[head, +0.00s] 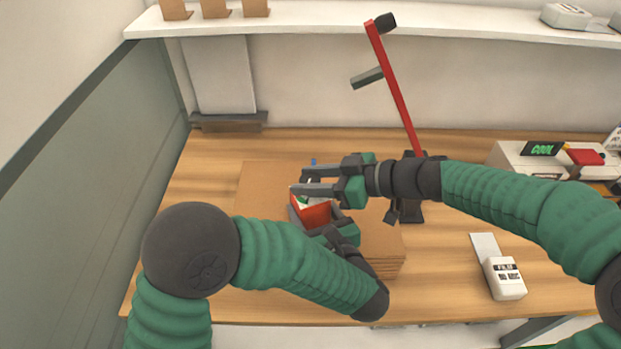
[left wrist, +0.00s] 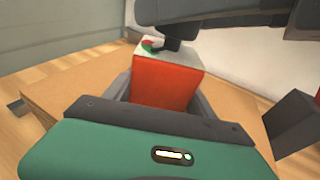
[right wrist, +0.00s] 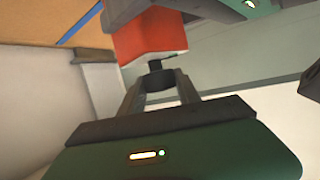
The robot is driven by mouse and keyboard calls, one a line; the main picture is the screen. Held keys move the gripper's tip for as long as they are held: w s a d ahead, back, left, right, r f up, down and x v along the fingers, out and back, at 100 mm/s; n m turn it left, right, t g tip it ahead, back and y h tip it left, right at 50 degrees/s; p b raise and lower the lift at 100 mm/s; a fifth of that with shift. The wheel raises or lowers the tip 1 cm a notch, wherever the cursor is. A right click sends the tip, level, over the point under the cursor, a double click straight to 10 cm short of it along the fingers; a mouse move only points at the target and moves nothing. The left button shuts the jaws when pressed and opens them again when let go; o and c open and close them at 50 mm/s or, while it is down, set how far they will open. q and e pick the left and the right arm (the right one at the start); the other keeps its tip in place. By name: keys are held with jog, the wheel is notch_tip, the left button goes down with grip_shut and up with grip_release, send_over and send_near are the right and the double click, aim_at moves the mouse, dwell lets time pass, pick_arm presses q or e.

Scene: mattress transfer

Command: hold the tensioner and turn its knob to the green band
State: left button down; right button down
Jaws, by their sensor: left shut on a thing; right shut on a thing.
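The tensioner (head: 316,214) is a red block with a pale top, held above a cardboard stack. My left gripper (head: 318,212) is shut on its body; the left wrist view shows the red body (left wrist: 167,82) between the fingers. Its top carries a dial face (left wrist: 150,46) with red and green parts. The dark knob (left wrist: 172,45) stands on the top. My right gripper (head: 299,181) is shut on the knob, which shows between its fingertips in the right wrist view (right wrist: 156,78). The pointer's position on the dial is too small to read.
The cardboard stack (head: 255,185) lies on the wooden table (head: 450,255), with a blue strip (right wrist: 80,24) on it. A red-armed stand (head: 396,95) rises behind my right arm. A white device (head: 504,278) lies at right; a box with a "COOL" sign (head: 542,149) stands back right.

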jog(key=shift+w+d+m+t+h, duration=0.1)
jog(key=shift+m+t+h, duration=0.6)
jog(key=shift+m+t, duration=0.9)
jog(key=c, duration=0.9)
grip_release()
jog(key=shift+o, duration=0.2)
jog(key=v, duration=1.2)
jog(key=shift+r, duration=0.15)
